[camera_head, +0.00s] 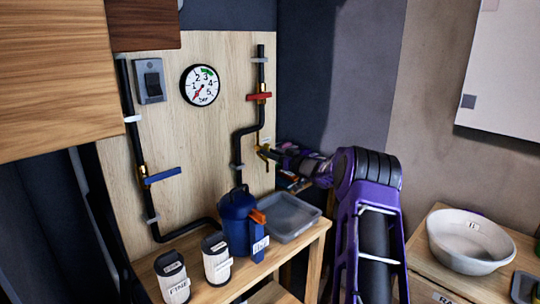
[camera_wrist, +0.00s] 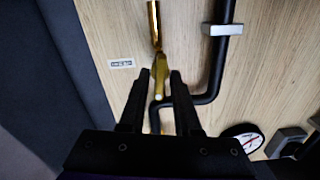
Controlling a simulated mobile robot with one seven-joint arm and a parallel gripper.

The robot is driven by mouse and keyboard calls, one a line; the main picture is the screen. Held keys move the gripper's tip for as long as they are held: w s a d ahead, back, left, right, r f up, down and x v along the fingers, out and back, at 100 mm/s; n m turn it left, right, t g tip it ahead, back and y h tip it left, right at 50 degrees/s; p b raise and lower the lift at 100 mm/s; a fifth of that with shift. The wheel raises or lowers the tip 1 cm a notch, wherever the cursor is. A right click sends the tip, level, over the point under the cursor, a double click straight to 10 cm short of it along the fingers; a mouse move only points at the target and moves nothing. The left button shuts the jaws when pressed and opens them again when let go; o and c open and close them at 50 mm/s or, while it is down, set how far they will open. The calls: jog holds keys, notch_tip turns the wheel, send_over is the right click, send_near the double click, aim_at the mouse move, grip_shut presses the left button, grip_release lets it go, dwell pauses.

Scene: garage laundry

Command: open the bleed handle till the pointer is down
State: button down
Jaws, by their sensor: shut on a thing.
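The brass bleed handle (camera_head: 263,150) sits low on the right edge of the wooden pipe board. In the wrist view the brass handle (camera_wrist: 160,76) lies between the two black fingers of my gripper (camera_wrist: 160,80), below a brass stem (camera_wrist: 154,22). My gripper (camera_head: 271,153) is shut on it, with the arm reaching in from the right. The round white bar gauge (camera_head: 200,85) hangs on the board, its red pointer towards the lower left, near the low end of the scale. The gauge also shows partly in the wrist view (camera_wrist: 243,139).
A red valve lever (camera_head: 259,97) is above the handle, and a blue lever (camera_head: 162,176) is on the left pipe. Below are a blue jug (camera_head: 236,218), a grey tray (camera_head: 289,234) and two labelled canisters (camera_head: 216,257). A white basin (camera_head: 469,244) stands at right.

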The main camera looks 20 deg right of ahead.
jog(key=shift+f, duration=0.1)
dwell(0.3)
jog(key=c, duration=0.9)
grip_release()
jog(key=shift+s, duration=0.1)
jog(key=p+v, duration=0.1)
jog(key=v, duration=1.6)
jog(key=shift+s+d, duration=0.1)
jog(key=shift+s, duration=0.05)
